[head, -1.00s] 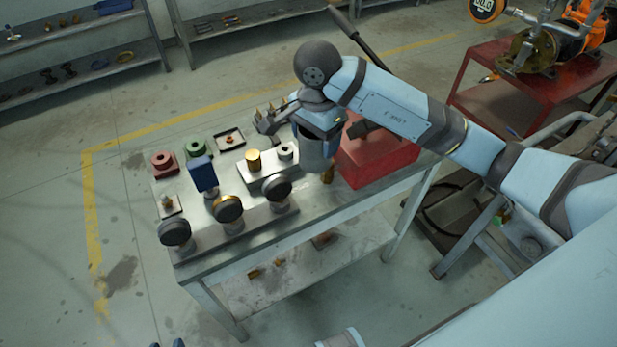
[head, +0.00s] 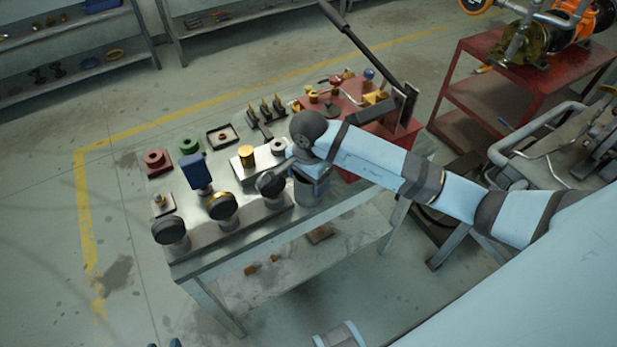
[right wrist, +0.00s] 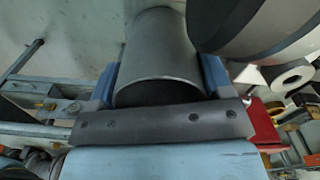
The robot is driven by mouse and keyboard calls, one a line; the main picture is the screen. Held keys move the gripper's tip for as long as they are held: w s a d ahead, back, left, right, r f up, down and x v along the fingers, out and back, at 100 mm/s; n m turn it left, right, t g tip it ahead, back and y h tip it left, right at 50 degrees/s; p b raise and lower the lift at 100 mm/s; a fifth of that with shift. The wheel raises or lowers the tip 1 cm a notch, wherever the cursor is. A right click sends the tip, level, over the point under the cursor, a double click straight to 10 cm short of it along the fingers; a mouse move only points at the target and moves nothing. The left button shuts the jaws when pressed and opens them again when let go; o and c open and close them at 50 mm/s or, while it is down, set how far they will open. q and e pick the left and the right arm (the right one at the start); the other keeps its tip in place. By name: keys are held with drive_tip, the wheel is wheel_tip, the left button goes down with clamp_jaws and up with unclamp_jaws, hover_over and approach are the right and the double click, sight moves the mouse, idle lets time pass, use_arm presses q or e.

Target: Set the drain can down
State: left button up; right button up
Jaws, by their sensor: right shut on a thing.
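The drain can (head: 309,194) is a plain grey cylinder, held at the front right part of the steel table (head: 232,248). My right gripper (head: 311,178) is shut on it, partly hidden by its own wrist. In the right wrist view, the can (right wrist: 160,48) sits between the two blue fingers, its rim facing the camera and its inside dark. I cannot tell whether its base touches the table. Two small blue tips at the bottom left edge of the head view may be my left gripper (head: 165,344); its state does not show.
Round black gauges or knobs (head: 222,206) on a block stand left of the can. A grey block with a brass cylinder (head: 247,152) lies behind. A red box (head: 350,110) with a long lever (head: 358,45) stands at the back right. The lower shelf (head: 300,255) is mostly clear.

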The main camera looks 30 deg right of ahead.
drive_tip(key=shift+f, duration=0.1)
drive_tip(key=o, duration=1)
